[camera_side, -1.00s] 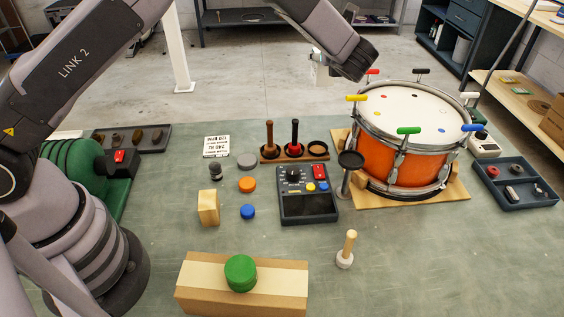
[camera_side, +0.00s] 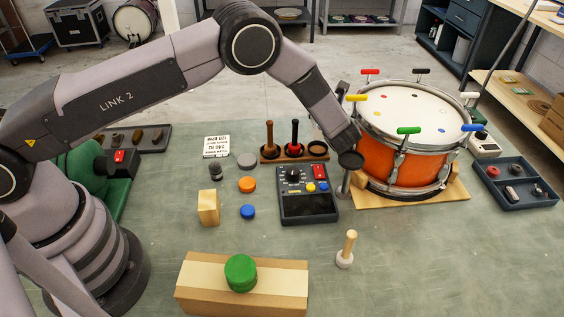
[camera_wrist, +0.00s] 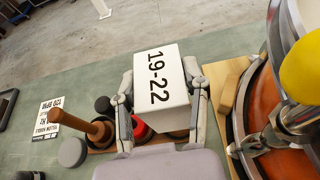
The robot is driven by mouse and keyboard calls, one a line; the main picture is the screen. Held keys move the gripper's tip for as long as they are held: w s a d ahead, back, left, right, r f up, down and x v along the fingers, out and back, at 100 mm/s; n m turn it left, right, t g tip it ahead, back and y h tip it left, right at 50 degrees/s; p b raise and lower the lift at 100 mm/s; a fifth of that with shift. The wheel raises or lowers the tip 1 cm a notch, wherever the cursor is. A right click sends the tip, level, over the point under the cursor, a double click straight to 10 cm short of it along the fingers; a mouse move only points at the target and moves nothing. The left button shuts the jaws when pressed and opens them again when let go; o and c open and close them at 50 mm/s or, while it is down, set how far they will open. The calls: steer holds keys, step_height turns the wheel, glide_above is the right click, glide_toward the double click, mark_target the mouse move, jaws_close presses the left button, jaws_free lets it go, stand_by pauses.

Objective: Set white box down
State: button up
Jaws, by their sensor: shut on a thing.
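The white box (camera_wrist: 160,85), marked "19-22", is between the two fingers of my gripper (camera_wrist: 159,72) in the wrist view. The fingers press on its left and right sides. In the side view the box and the fingers are hidden behind the end of my arm, left of the orange drum (camera_side: 395,164). How high the box is above the bench cannot be told.
The wooden rack (camera_side: 283,154) with upright tools is left of my wrist, and the black control box (camera_side: 308,207) is in front. The bench (camera_side: 400,250) is clear at front right.

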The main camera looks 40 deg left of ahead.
mark_target(317, 135)
steer(key=shift+f, duration=1.8)
steer(key=shift+f, duration=0.1)
steer(key=shift+f, duration=0.5)
steer(key=o, duration=1.2)
steer(key=shift+f, duration=0.15)
